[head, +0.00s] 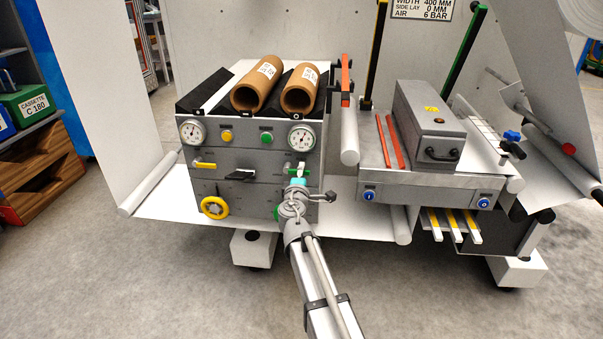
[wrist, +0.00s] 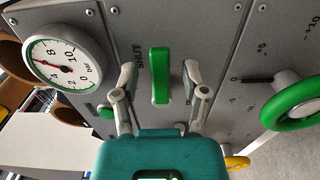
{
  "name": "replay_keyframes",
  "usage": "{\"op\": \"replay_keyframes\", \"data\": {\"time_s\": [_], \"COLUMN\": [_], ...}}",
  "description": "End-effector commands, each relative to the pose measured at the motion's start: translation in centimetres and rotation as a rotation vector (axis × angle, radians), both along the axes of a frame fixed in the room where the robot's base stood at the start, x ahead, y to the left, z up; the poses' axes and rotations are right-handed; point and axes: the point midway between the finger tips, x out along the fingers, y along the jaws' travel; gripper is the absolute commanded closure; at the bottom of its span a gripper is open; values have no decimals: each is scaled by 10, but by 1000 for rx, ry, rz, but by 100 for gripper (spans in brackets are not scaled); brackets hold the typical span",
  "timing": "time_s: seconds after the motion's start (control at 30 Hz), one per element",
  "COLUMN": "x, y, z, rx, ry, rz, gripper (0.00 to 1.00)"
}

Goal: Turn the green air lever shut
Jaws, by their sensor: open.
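The green air lever (wrist: 160,76) stands out from the grey panel in the middle of the wrist view. The word SHUT is printed on the panel to its left there. My gripper (wrist: 160,70) is open, with one finger on each side of the lever and a visible gap on both sides. In the head view the lever (head: 301,168) shows small at the right of the cabinet front, below the right gauge, with my gripper (head: 297,181) in front of it and partly covering that area.
A round gauge (wrist: 64,60) and a green handwheel (wrist: 293,101) flank the lever in the wrist view. A yellow lever (head: 204,165), a black handle (head: 241,175) and a yellow handwheel (head: 214,207) are further left on the panel. A white roller (head: 349,138) stands to the right.

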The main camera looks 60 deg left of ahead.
Motion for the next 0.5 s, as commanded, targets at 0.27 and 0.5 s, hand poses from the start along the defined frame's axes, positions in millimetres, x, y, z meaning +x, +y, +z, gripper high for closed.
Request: {"op": "replay_keyframes", "data": {"time_s": [0.27,0.5], "x": [-23,-48], "y": [-33,-63], "z": [0,0], "rx": [0,0], "ry": [0,0], "rz": [1,2], "gripper": [43,43]}}
